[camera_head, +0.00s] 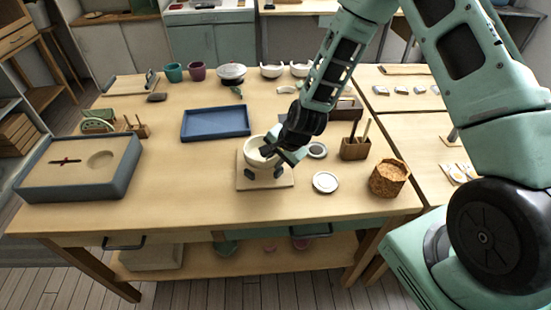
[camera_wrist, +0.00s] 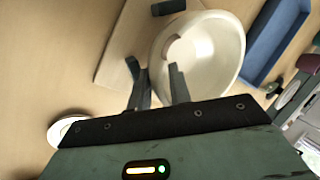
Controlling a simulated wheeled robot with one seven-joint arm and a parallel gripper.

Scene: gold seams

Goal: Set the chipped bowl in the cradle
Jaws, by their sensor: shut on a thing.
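The cream bowl (camera_head: 254,152) is at the cradle (camera_head: 265,184), a pale wooden board with dark upright pads, near the middle of the table. My gripper (camera_head: 272,149) is shut on the bowl's right rim. In the wrist view, one finger of my gripper (camera_wrist: 160,88) is inside the bowl (camera_wrist: 215,50) and the other is outside its wall. A tan patch shows on the inner wall near the rim. Dark pads of the cradle (camera_wrist: 112,62) show beside the bowl. The bowl looks roughly upright; I cannot tell whether it rests on the pads or hangs just above.
A blue tray (camera_head: 215,122) lies behind left, and a grey-edged sand tray (camera_head: 80,185) at far left. A white lid (camera_head: 325,182), a tool holder (camera_head: 355,149) and a cork pot (camera_head: 388,178) stand to the right. The table front left of the cradle is clear.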

